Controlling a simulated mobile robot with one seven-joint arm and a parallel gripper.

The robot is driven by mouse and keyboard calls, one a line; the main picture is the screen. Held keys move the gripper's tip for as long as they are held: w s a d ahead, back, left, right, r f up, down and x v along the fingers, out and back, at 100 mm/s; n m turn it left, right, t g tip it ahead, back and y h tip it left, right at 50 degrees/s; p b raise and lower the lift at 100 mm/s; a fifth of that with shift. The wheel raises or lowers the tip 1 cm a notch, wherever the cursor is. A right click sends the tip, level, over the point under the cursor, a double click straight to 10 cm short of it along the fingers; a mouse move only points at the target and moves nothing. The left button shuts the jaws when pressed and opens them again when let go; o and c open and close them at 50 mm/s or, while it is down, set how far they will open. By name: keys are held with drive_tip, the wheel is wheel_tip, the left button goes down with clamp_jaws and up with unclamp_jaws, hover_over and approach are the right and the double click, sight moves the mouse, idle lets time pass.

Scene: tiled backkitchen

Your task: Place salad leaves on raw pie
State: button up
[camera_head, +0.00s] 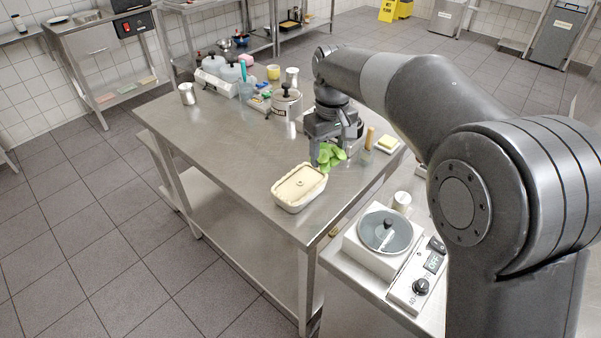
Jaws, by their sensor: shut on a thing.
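The raw pie (299,187) is a pale crust in a light rectangular dish, resting near the front right edge of the steel table. The salad leaves (331,156) are a bright green bunch just behind and to the right of the pie. My gripper (320,152) points down over the table and is shut on the salad leaves. The fingertips are partly hidden by the leaves. The leaves look apart from the pie; their height above the table is hard to tell.
The steel table (225,150) is clear left of the pie. A lidded pot (287,103), cups and containers stand behind. A butter dish (387,145) and a wooden-handled item (369,138) are right of my gripper.

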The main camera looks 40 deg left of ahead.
drive_tip(key=s+a+f, duration=0.1)
drive_tip(key=a, duration=0.1)
drive_tip(key=a+f, duration=0.1)
drive_tip(key=a, duration=0.1)
drive_tip(key=s+a+f, duration=0.1)
drive_tip(key=a+f, duration=0.1)
drive_tip(key=shift+s, duration=0.35)
drive_tip(key=shift+f, duration=2)
drive_tip(key=shift+f, duration=0.1)
drive_tip(key=o, duration=1)
